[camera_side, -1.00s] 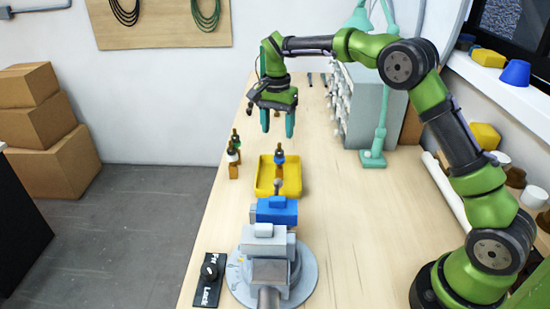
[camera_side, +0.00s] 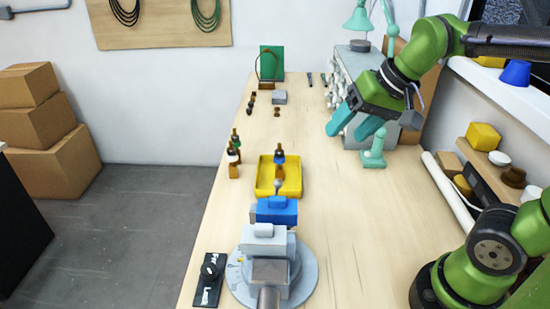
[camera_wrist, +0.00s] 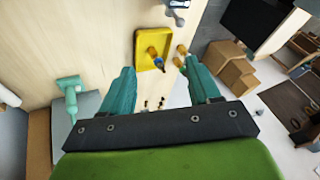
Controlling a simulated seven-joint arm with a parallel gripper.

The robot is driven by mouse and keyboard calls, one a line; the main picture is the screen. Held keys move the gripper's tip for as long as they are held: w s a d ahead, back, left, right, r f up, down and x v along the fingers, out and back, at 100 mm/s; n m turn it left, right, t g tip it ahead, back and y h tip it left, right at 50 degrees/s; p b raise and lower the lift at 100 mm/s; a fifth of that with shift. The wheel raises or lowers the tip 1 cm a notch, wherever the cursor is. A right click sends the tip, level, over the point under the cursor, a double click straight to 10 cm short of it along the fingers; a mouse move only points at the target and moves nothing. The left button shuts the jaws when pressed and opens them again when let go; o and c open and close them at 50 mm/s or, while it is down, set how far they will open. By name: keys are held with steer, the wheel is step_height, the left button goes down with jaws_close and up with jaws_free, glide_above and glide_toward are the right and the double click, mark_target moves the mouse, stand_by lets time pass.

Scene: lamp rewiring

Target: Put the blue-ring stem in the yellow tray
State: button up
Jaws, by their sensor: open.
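In the wrist view the stem (camera_wrist: 157,59) also shows inside the yellow tray (camera_wrist: 140,46). My gripper (camera_side: 353,132) is raised to the right of the tray, over the right part of the bench. Its teal fingers are apart with nothing between them; they also show in the wrist view (camera_wrist: 163,88).
Other stems (camera_side: 234,157) stand left of the tray. A blue and grey vise (camera_side: 265,242) is in front of it. A teal lamp (camera_side: 373,158) and a grey drawer cabinet (camera_side: 352,80) are close to my gripper.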

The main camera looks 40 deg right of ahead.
steer(key=s+f+n+t, duration=0.1)
steer(key=s+f, duration=0.2)
steer(key=s, duration=0.2)
steer(key=shift+s+a+n, duration=0.15)
steer(key=shift+a+n, duration=0.15)
